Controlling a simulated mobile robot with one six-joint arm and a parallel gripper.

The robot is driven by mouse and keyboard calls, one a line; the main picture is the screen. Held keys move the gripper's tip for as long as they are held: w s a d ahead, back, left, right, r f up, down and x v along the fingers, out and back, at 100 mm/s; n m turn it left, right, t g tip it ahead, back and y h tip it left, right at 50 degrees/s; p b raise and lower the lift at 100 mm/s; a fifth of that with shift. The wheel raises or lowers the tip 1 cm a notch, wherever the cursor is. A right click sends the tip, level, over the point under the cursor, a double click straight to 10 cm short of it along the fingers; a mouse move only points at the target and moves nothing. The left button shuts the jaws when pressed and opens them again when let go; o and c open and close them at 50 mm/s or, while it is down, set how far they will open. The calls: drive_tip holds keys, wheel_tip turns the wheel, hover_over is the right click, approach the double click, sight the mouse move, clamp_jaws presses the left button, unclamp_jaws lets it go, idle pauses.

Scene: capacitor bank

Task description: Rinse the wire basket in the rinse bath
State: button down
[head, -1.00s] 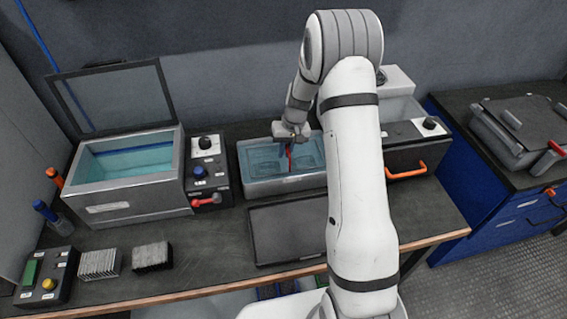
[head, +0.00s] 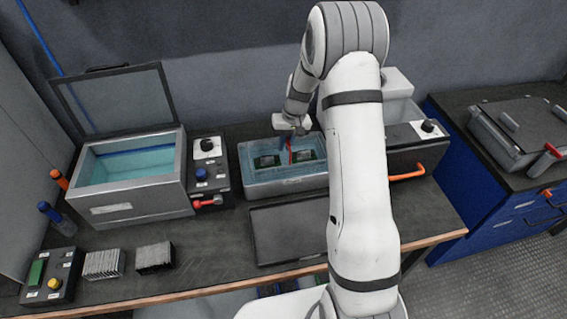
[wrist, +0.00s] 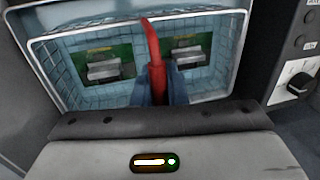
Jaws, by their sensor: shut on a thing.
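The wire basket (wrist: 158,50) is pale blue mesh with a light rim and a red upright handle (wrist: 152,60). Two green circuit boards with grey blocks lie in it, side by side. My gripper (wrist: 157,90) is shut on the red handle, with the basket hanging below its fingers. In the head view my gripper (head: 291,139) is above the rinse bath (head: 287,188), a grey tub with bluish contents.
Left of the bath stand a control box (head: 206,170) with knobs and an open-lidded tank (head: 130,195) of blue liquid. A dark flat tray (head: 287,232) lies in front. A grey unit with an orange handle (head: 407,174) stands to the right.

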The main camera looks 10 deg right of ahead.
drive_tip(key=shift+r+p, duration=1.45)
drive_tip(key=shift+r, duration=1.65)
idle(1.7)
drive_tip(key=shift+f, duration=0.1)
